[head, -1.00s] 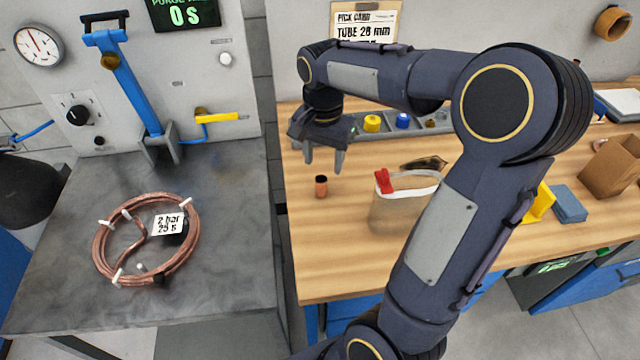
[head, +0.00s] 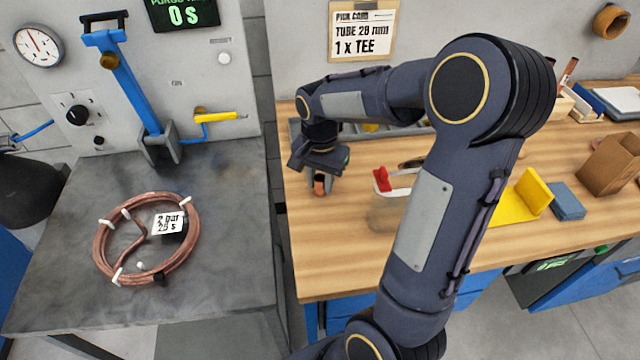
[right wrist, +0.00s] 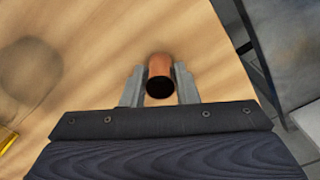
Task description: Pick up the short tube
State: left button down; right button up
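The short copper tube (head: 319,184) stands upright on the wooden bench under my right gripper. In the right wrist view the tube (right wrist: 160,77) shows its dark open end between the two grey fingers. My right gripper (head: 320,188) points down with its fingers on either side of the tube; it also shows in the right wrist view (right wrist: 160,84). The fingers look very close to the tube's sides. I cannot tell whether they press on it. My left gripper is not in view.
A clear bag with a red clip (head: 381,179) stands right of the tube, partly behind my right arm. A coil of copper tube (head: 105,245) lies on the grey table at left. A yellow holder (head: 532,192) and blue block (head: 567,201) lie right. The bench's front left is clear.

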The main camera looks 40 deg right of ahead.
jog(key=c, duration=0.5)
jog(key=shift+r, duration=0.1)
